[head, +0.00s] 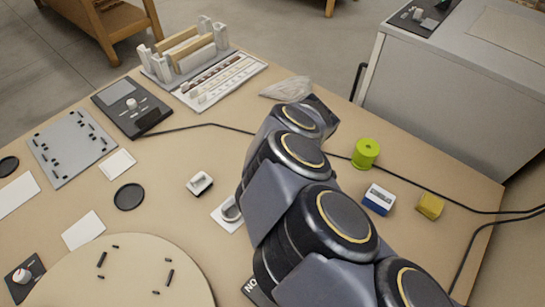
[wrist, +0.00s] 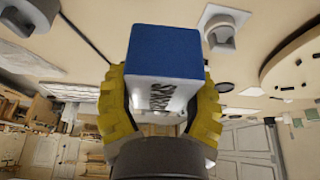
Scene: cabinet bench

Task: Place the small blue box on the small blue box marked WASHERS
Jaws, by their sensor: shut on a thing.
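In the wrist view, a small box (wrist: 165,52) with a blue face and a white face lettered in dark print sits between the yellow fingers of my gripper (wrist: 161,80). The fingers are shut on its two sides. The lettering is partly hidden and seems to begin "SPA". In the head view, another small blue box (head: 379,199) with a white upper part stands on the bench, right of my arm. I cannot read its marking. My gripper and the held box are hidden behind my arm in the head view.
A lime green spool (head: 366,153) stands behind the blue box, and a yellow block (head: 430,205) is to its right. A black cable (head: 400,179) runs behind them. A round board (head: 120,275) and a pegged grey plate (head: 72,148) lie left. Bench around the blue box is mostly clear.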

